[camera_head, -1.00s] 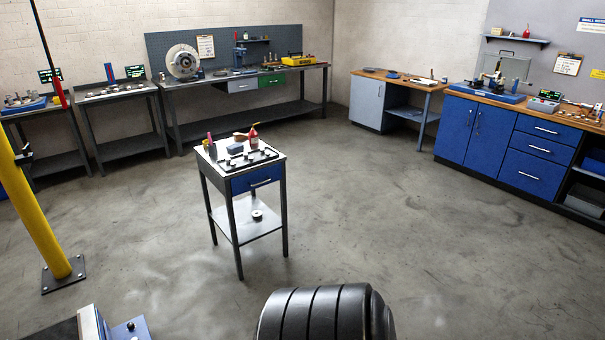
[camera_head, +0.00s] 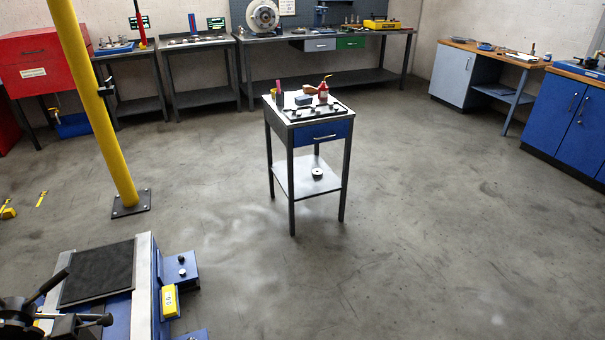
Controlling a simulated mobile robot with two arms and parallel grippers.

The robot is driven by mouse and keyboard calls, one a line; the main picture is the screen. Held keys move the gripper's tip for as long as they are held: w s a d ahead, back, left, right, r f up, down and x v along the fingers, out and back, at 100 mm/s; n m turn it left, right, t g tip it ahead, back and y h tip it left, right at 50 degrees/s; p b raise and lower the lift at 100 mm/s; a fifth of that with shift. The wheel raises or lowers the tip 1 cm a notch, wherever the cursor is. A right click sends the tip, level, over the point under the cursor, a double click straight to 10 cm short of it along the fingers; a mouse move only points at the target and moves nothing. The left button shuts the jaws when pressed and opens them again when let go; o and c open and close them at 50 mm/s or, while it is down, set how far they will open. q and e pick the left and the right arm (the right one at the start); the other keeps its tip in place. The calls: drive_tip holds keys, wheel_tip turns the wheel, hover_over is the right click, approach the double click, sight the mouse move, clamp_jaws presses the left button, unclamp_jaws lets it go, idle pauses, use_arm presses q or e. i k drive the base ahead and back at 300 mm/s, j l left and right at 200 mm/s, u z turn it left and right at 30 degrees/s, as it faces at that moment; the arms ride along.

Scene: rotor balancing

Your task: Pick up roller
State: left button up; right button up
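I cannot make out a roller for certain in the head view. A small cart (camera_head: 293,200) stands mid-floor with a blue drawer. The back benches hold many small items, too small to identify, and a large grey disc (camera_head: 263,15) stands upright there. Neither of my grippers is in view.
A yellow post (camera_head: 97,110) stands at left on a floor plate. A blue machine (camera_head: 143,290) with a black pad fills the lower left. A red cabinet (camera_head: 45,65) is at far left, blue cabinets (camera_head: 570,115) at right. The floor around the cart is clear.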

sight(316, 173)
drive_tip(key=z, duration=0.15)
drive_tip(key=i+l, duration=0.3)
drive_tip(key=i+l+z, duration=0.1)
drive_tip(key=i+l, duration=0.15)
drive_tip(key=i, duration=0.3)
